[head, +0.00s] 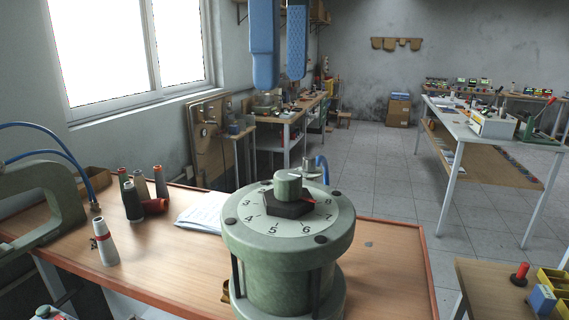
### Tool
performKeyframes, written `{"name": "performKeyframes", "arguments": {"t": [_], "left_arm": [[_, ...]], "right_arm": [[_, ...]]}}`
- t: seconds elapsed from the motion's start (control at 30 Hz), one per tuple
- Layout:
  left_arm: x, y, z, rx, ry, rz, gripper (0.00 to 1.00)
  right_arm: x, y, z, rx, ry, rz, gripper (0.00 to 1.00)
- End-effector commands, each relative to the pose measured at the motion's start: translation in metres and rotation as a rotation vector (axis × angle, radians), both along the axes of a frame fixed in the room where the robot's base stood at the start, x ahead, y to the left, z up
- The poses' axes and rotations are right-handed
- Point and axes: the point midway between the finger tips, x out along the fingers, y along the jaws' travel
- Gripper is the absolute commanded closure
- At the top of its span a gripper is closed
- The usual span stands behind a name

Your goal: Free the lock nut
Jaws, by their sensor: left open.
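A round green pneumatic device (285,262) stands upright on the wooden bench, with a pale numbered dial (335,221) on top. A dark hexagonal lock nut (286,207) sits at the dial's centre, around the base of a short green knob (288,185). A small red pointer (309,199) shows beside the nut. My left gripper (281,83) hangs at the top of the view, its two blue fingers pointing down. It is open and empty, and in the picture it is above the knob, apart from it. My right gripper is not in view.
Several thread-cone-like spools (132,200) stand on the bench (160,262) at left, near papers (203,211). A green C-shaped frame (62,195) with a blue hose is at far left. A blue hose (323,168) rises behind the dial. Tiled floor lies open at right.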

Motion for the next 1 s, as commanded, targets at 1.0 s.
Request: {"name": "performKeyframes", "arguments": {"t": [1.0], "left_arm": [[0.001,0.000,-0.128,-0.006,0.001,0.000,0.31]], "right_arm": [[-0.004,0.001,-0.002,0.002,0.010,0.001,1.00]]}}
